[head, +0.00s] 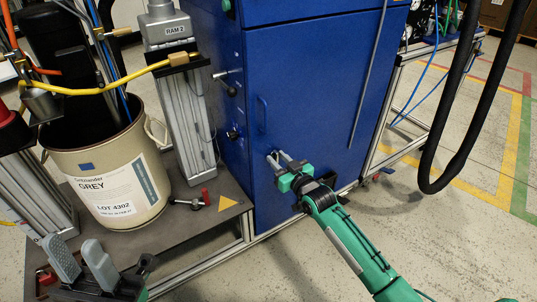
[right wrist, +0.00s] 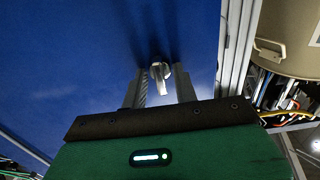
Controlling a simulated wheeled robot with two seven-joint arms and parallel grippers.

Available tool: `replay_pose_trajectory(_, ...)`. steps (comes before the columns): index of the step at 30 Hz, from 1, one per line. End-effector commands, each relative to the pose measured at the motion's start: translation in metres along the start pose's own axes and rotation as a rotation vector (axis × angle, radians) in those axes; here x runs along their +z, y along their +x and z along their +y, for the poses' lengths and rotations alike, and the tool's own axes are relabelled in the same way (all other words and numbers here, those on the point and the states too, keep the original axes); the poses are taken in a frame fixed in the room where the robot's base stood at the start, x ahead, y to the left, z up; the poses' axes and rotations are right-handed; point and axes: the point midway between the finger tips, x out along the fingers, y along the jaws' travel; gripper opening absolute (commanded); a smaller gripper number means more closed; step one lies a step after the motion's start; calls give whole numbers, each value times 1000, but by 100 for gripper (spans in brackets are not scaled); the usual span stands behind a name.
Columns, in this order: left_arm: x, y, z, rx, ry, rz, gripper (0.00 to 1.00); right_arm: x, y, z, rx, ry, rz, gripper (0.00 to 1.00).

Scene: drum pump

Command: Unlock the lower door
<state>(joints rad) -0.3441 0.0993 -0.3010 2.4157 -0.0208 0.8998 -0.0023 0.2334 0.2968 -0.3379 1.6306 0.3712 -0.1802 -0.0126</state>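The blue lower door (head: 312,95) is closed on the cabinet, with a blue handle (head: 262,112) near its left edge. My right gripper (head: 281,160) is at the lower part of this door, its fingers pointing at the panel. In the right wrist view, a small silver lock piece (right wrist: 160,76) sticks out from the door panel (right wrist: 95,60) between the two fingertips (right wrist: 160,90). The fingers stand apart on either side of it; firm contact is not visible. In the head view the lock piece is hidden by the gripper. My left gripper (head: 82,262) is open and empty at the bottom left.
A beige drum (head: 118,185) labelled GREY stands on a dark platform (head: 185,232) left of the cabinet, beside an aluminium RAM 2 column (head: 188,115). Black hoses (head: 470,100) hang at the right.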

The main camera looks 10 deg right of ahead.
Motion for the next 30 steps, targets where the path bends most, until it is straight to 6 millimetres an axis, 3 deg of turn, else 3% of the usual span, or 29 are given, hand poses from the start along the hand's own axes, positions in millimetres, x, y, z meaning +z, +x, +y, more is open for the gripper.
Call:
replay_pose_trajectory(5,0,0,0,0,0,0,36,0,0,0,0,0,0,29)
replay_pose_trajectory(10,0,0,0,0,-1,0,36,0,0,0,0,0,0,0)
replay_pose_trajectory(17,0,3,0,-1,1,-2,36,-1,0,0,0,25,0,0)
replay_pose_trajectory(30,-4,21,0,-1,0,-2,36,-1,0,0,1,338,0,0)
